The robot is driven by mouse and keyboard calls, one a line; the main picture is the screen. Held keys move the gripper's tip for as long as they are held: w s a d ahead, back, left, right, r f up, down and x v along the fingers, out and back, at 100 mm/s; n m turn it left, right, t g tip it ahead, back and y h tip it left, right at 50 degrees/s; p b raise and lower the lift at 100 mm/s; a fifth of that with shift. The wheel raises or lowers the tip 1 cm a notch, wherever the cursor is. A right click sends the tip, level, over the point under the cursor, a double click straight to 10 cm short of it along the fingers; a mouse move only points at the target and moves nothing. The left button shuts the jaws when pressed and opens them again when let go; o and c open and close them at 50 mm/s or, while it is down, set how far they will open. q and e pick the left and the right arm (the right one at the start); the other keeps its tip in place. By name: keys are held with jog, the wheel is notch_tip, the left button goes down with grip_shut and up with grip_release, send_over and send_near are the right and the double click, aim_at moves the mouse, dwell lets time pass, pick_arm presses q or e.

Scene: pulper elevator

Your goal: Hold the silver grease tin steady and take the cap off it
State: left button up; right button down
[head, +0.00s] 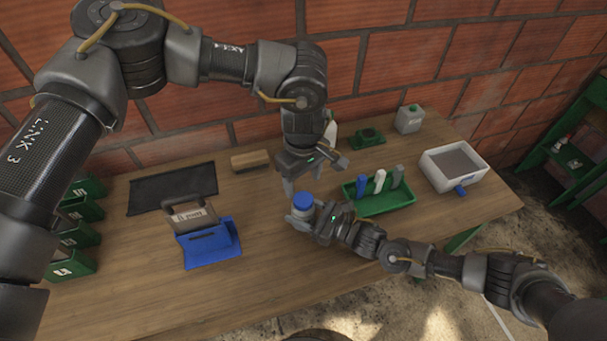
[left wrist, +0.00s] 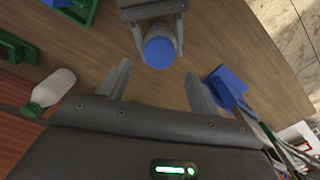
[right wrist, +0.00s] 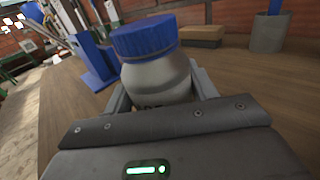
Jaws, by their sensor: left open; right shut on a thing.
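The silver grease tin (head: 299,213) stands upright with its blue cap (head: 304,200) on top. My right gripper (right wrist: 162,90) is shut around the silver body, below the cap; the tin (right wrist: 160,75) fills the space between its fingers in the right wrist view. My left gripper (head: 312,180) is open and empty, pointing down above and just behind the tin in the head view. In the left wrist view the blue cap (left wrist: 160,51) lies just beyond the open left fingertips (left wrist: 158,70), apart from them. The tin's underside is hidden.
A green tray (head: 385,204) with several upright pieces sits close right of the tin. A blue stand (head: 208,244) is to the left, with a dark mat (head: 165,188) behind it. A white bottle (left wrist: 52,88) is near my left gripper. The front wooden tabletop (head: 150,290) is clear.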

aim_at(303, 199)
pick_arm(q)
notch_tip(303, 199, down, 6)
jog(key=shift+f, duration=0.25)
pick_arm(e)
jog(key=shift+f, duration=0.15)
pick_arm(q)
jog(key=shift+c, duration=0.4)
